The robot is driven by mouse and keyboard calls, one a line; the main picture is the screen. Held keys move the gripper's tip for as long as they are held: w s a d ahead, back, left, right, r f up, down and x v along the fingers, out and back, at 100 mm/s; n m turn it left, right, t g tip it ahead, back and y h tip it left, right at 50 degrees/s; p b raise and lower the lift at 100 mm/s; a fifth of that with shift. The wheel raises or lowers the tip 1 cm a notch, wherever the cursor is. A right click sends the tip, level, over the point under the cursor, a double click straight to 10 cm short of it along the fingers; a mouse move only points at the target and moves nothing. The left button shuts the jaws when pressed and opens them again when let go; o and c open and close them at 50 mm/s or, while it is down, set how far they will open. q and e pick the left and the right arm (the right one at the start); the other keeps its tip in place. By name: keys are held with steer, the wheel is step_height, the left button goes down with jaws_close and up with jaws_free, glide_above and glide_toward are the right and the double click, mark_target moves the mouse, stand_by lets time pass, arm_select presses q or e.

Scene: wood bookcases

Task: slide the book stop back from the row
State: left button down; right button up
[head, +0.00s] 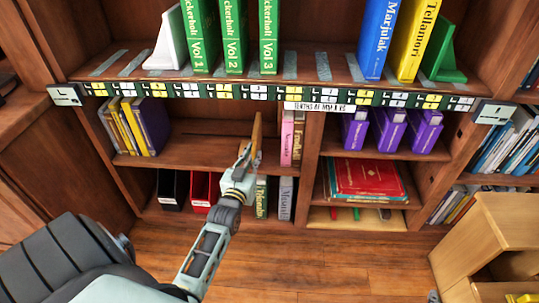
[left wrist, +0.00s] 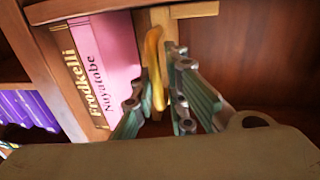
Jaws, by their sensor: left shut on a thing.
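The wooden book stop (head: 257,132) stands upright on the middle shelf, left of a short row made of a pink book (head: 287,138) and a brown book (head: 298,140). In the head view a gap shows between the stop and the pink book. In the left wrist view the stop (left wrist: 183,12) has a curved yellow handle (left wrist: 154,55). My left gripper (head: 247,156) is shut on this handle; its fingers (left wrist: 157,92) lie on both sides of it. The lower stop is partly hidden by the gripper. My right gripper is not in view.
The shelf (head: 200,153) is bare left of the stop, up to yellow and purple books (head: 135,126). A divider (head: 313,140) stands right of the row. The upper shelf's edge with a patterned strip (head: 250,92) hangs above. Black and red holders (head: 200,190) stand below.

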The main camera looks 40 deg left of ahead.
arm_select(q)
steer(key=s+a+p, duration=0.1)
steer(key=s+a, duration=0.8)
steer(key=a, duration=0.6)
steer(key=shift+s+f+p, duration=0.15)
steer(key=shift+s+p, duration=0.05)
steer(key=shift+p, duration=0.1)
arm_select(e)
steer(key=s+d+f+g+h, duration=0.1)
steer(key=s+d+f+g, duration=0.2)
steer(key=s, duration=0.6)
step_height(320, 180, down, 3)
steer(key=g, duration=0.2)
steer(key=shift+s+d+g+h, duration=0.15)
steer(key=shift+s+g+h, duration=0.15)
arm_select(q)
steer(key=c, duration=1.8)
jaws_free()
steer(key=shift+c, duration=0.2)
